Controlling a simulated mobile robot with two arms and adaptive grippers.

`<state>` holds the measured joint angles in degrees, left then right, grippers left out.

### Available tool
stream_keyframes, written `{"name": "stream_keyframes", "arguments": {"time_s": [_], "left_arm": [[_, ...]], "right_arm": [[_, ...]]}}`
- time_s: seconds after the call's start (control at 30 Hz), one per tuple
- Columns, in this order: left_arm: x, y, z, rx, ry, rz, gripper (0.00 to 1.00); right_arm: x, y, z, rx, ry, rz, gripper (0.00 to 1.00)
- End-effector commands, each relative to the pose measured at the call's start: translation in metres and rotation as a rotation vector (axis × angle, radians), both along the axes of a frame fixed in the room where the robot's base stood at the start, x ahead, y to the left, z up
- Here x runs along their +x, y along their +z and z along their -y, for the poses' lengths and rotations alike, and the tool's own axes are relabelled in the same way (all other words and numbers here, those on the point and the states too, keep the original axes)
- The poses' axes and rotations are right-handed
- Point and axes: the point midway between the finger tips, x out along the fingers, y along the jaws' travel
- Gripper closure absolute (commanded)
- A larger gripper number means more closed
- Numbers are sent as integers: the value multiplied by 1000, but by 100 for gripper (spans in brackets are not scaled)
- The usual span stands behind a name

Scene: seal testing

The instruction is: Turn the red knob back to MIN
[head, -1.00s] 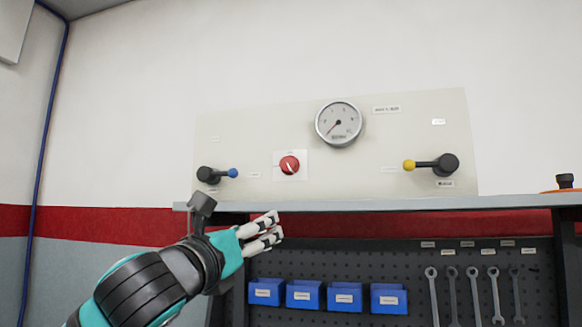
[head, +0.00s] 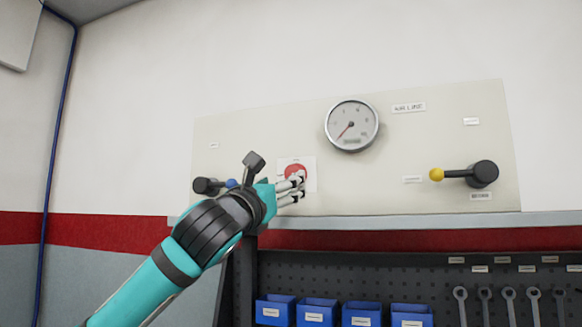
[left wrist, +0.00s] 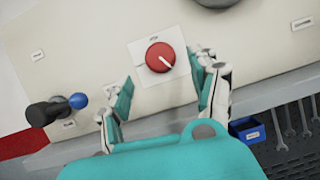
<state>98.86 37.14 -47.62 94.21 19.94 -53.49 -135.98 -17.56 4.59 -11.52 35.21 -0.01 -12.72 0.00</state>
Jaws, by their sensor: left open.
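The red knob (left wrist: 160,58) sits on a white plate (left wrist: 180,72) on the panel, with a white pointer line toward its lower right in the left wrist view. In the head view the red knob (head: 296,171) is partly hidden by my left gripper (head: 298,187). In the left wrist view my left gripper (left wrist: 162,98) is open and empty, its fingers to either side and a little below the knob, apart from it. The label by the knob is too small to read. My right gripper is not in view.
A round gauge (head: 352,125) is above the knob. A blue-tipped lever (left wrist: 58,107) is left of it and a yellow-tipped lever (head: 468,174) is at right. A shelf edge (head: 400,221) runs below the panel, over blue bins (head: 317,312) and hanging wrenches (head: 509,304).

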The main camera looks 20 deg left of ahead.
Motion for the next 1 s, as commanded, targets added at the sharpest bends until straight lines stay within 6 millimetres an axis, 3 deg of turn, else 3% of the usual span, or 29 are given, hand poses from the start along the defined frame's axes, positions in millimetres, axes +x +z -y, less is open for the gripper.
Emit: {"name": "stream_keyframes", "arguments": {"time_s": [0.1, 0.2, 0.4, 0.7, 1.0], "left_arm": [[23, 13, 3, -2, -2, -3, 38], [37, 18, 5, -2, -1, -2, 38], [53, 23, 6, -1, -2, 0, 38], [55, 23, 6, 0, -1, 1, 38], [55, 23, 6, -1, -1, 1, 75]], "right_arm": [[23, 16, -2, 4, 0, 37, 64], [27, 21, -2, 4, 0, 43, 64], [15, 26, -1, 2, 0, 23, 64], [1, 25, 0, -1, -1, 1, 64], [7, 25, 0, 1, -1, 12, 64]]}}
